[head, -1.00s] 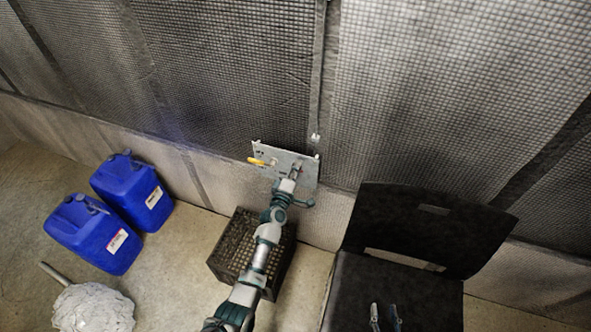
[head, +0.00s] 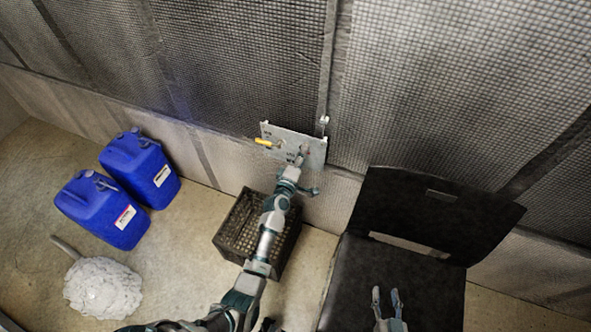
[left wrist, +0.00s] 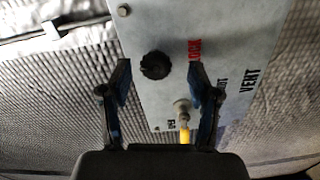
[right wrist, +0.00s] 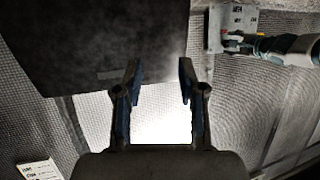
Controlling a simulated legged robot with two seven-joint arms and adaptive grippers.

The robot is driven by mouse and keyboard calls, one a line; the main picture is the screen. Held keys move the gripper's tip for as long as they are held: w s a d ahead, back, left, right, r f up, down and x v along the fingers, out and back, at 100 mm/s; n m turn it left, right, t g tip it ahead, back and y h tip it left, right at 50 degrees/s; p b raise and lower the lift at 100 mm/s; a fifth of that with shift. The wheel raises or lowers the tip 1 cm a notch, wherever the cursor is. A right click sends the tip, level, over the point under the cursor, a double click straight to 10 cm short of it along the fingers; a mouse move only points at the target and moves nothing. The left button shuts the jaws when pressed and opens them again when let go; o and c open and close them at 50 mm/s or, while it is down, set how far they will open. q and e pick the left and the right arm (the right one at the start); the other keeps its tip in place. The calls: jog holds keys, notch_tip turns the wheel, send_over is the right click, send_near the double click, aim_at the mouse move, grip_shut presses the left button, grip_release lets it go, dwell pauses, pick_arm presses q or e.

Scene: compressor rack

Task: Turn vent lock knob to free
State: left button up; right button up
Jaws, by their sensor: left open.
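The grey vent panel (head: 319,152) is on the padded wall in the head view. In the left wrist view, the panel (left wrist: 222,25) carries a round black knob (left wrist: 155,65), with a red label ending in "OCK" beside it and "VENT" further right. A yellow valve handle (left wrist: 186,137) is low on the panel; it also shows in the head view (head: 264,142). My left gripper (head: 302,155) is at the panel, open, its fingers (left wrist: 159,70) appearing either side of the knob; I cannot tell whether they touch it. My right gripper (head: 385,291) is open and empty above the black chair.
A black chair (head: 415,215) stands right of the panel. A dark crate (head: 230,235) is on the floor below my left arm. Two blue canisters (head: 100,212) (head: 140,170) and a whitish bundle (head: 103,287) are at the left. Some floor left of the crate is clear.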

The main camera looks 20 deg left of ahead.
pick_arm(q)
jog(key=s, duration=0.9)
jog(key=shift+s+f, duration=0.15)
jog(key=shift+s, duration=0.15)
jog(key=shift+a, duration=0.1)
